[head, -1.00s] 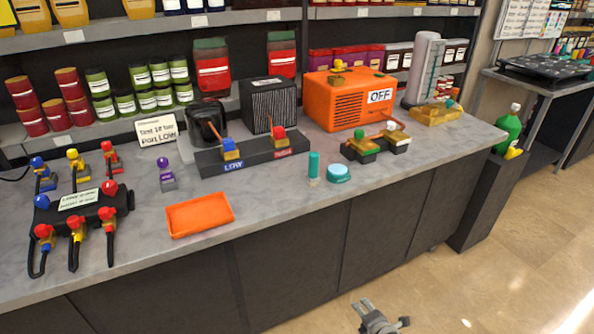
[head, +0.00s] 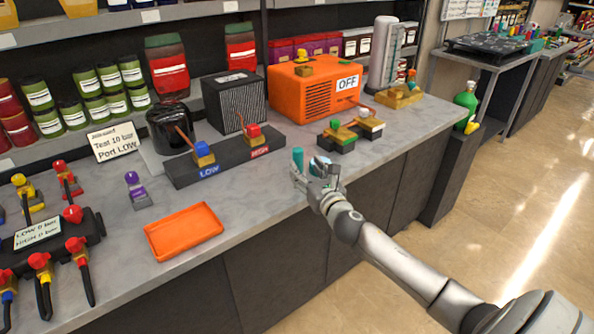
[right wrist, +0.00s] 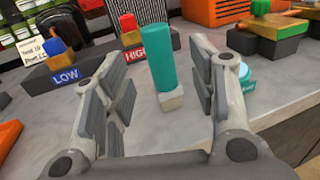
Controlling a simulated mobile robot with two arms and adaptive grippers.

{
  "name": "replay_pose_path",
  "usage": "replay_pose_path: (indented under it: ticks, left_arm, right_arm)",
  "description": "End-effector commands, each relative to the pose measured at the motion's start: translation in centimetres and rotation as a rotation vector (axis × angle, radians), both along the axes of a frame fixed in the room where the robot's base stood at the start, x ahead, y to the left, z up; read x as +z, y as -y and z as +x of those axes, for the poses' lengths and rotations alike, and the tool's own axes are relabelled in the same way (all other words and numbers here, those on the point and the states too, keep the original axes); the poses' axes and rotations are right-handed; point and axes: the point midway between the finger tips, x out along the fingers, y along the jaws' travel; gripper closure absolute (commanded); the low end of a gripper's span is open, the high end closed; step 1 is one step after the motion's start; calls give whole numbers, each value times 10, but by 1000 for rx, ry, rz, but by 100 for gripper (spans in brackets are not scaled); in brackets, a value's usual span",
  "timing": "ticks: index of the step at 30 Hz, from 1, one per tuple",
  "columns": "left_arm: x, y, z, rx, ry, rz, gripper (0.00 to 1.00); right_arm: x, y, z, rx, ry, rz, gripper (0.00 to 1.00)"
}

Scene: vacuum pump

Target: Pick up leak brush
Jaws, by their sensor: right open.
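The leak brush appears to be the teal cylinder with a pale bristle-like end, standing upright near the counter's front edge. In the head view its teal top (head: 298,156) shows just beyond my right gripper (head: 315,174), which hides its lower part. In the right wrist view the brush (right wrist: 160,62) stands ahead between the two spread fingers, with its pale end (right wrist: 171,101) on the counter. My right gripper is open and empty, with a visible gap to the brush on both sides. My left gripper is not in view.
A round teal-lidded tin (right wrist: 246,76) stands close to the right finger. Behind the brush is the dark LOW/HIGH block (head: 222,164). An orange tray (head: 184,231) lies to the left. The green-and-white-topped fittings (head: 337,139) sit behind right.

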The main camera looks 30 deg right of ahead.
Motion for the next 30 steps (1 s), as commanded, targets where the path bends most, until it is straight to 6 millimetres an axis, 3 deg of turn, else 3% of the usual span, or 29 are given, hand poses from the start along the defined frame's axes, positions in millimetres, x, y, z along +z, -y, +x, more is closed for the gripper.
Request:
replay_pose_path:
  ticks: [8,21,30]
  left_arm:
    - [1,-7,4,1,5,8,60]
    - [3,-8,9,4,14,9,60]
    - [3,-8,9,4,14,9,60]
  right_arm:
    - [-1,2,15,0,0,3,47]
    - [-6,11,59,0,0,3,47]
    - [-7,11,62,1,-1,3,47]
